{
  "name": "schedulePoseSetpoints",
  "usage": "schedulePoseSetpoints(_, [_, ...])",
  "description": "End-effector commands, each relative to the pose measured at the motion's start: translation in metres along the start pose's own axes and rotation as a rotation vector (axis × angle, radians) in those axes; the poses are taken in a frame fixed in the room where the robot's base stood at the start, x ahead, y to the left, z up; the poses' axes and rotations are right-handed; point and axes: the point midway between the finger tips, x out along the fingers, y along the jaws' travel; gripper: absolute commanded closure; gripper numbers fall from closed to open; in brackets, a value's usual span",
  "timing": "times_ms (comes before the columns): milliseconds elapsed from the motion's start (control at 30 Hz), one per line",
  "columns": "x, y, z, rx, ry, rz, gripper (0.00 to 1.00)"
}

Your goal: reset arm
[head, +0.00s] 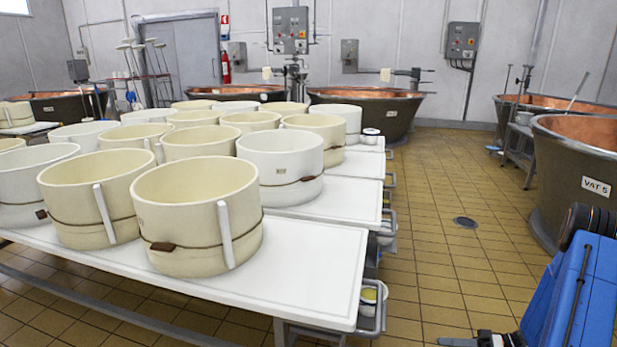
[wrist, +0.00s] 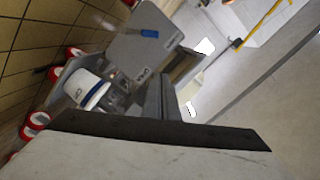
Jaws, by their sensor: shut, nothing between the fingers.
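My blue arm (head: 580,295) shows at the lower right of the head view. My gripper (head: 450,341) is at the bottom edge of that view, low over the tiled floor, partly cut off by the frame. It is shut and holds nothing. It is apart from the table of moulds to its left. In the wrist view a pale surface with a dark edge fills the bottom; I cannot tell what it is.
Cream and white cheese moulds (head: 197,216) crowd a white-topped table (head: 305,262) at left. A copper vat (head: 575,170) marked VAT 5 stands at right. Tiled floor (head: 440,250) between them is clear. The wrist view shows a white bucket (wrist: 88,90) and a grey box (wrist: 143,50).

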Motion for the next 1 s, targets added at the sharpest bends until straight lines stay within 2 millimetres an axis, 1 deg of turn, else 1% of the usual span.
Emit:
schedulePoseSetpoints(267, [0.009, -0.021, -0.01, 0.029, -0.073, 0.012, 1.0])
schedulePoseSetpoints(467, [0.02, -0.045, -0.02, 0.062, -0.153, 0.031, 1.0])
schedulePoseSetpoints(567, [0.029, -0.064, -0.026, 0.084, -0.212, 0.05, 1.0])
schedulePoseSetpoints(700, [0.042, -0.094, -0.034, 0.124, -0.307, 0.092, 1.0])
schedulePoseSetpoints(1000, [0.067, -0.157, -0.042, 0.194, -0.489, 0.219, 1.0])
